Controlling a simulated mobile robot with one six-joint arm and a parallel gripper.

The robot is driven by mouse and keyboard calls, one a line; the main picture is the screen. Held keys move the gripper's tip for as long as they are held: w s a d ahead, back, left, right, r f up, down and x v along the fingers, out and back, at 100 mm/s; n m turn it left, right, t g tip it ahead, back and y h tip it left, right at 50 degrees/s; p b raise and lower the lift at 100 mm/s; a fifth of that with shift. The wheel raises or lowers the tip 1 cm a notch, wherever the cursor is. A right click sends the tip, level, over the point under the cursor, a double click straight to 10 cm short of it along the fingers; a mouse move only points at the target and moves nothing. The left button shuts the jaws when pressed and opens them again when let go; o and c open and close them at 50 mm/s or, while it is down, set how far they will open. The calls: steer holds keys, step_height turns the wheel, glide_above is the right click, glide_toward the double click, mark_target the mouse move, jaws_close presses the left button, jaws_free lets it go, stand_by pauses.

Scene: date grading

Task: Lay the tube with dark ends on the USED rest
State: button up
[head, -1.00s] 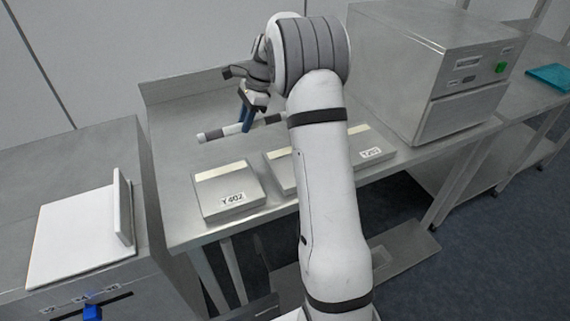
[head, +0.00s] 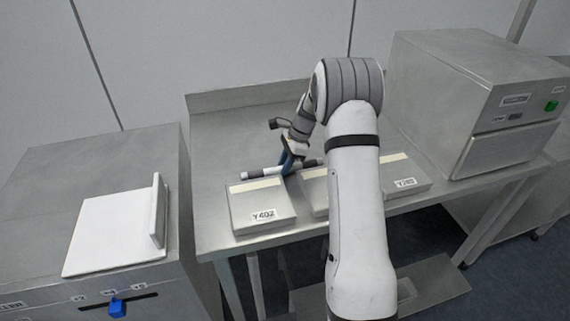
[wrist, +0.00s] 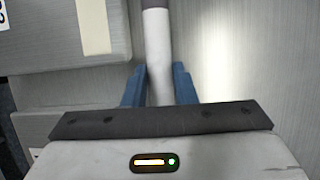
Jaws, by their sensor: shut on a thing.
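The tube (head: 256,173) is pale, with a dark end and a dark band showing in the head view. My gripper (head: 286,167) is shut on it near its middle, just behind the flat boxes, low over the bench. Whether the tube touches the bench or a box, I cannot tell. In the wrist view the tube (wrist: 158,45) stands between the blue fingers of my gripper (wrist: 158,85), with a dark purplish part at the top edge. No label reading USED is legible, so I cannot tell which thing is the USED rest.
A grey box marked Y402 (head: 260,216) and another labelled box (head: 405,185) lie on the steel bench (head: 220,130). My arm partly hides a box between them. A steel oven-like unit (head: 480,100) stands right. A white angled plate (head: 110,235) sits on the left cabinet, above a blue slider (head: 117,307).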

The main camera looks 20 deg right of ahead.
steer(key=shift+f, duration=0.25)
steer(key=o, duration=0.7)
